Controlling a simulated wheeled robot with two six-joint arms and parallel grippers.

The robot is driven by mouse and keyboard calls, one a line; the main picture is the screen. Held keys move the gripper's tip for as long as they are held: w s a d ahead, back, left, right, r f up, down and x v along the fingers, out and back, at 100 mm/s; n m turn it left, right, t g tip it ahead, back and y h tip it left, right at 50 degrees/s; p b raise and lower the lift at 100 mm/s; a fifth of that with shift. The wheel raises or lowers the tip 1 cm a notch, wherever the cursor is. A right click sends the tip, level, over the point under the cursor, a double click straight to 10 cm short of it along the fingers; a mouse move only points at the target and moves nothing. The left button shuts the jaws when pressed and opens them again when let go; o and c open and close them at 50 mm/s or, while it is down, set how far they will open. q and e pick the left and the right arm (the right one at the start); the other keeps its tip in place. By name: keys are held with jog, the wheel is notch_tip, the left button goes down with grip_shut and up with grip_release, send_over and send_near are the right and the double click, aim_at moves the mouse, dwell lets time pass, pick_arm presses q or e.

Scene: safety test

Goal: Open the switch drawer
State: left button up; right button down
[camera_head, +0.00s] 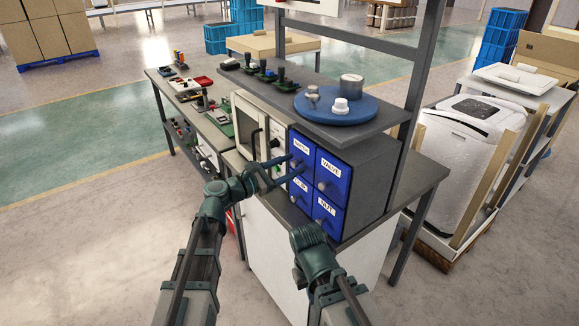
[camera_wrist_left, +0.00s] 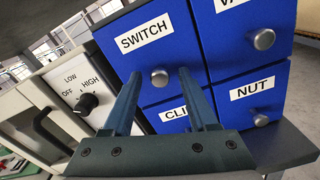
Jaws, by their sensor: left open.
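The switch drawer (camera_head: 307,150) is the upper left drawer of a blue four-drawer cabinet and looks closed. Its white SWITCH label and round metal knob (camera_wrist_left: 159,77) show clearly in the left wrist view. My left gripper (camera_head: 291,169) is open in front of this drawer. In the left wrist view its two fingers (camera_wrist_left: 157,80) stand on either side of the knob, with a gap on each side. I cannot tell how far the tips reach past the knob. My right arm shows at the lower middle of the head view, but its gripper fingers do not.
The valve (camera_head: 331,166), clip (camera_head: 299,185) and nut (camera_head: 327,209) drawers look closed. A panel with a black dial (camera_wrist_left: 87,102) stands just left of the cabinet. Above is a grey shelf with a blue round tray (camera_head: 310,109). A white machine (camera_head: 460,150) stands right.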

pick_arm(q)
jog(key=shift+c, duration=0.3)
grip_shut()
dwell(1.0)
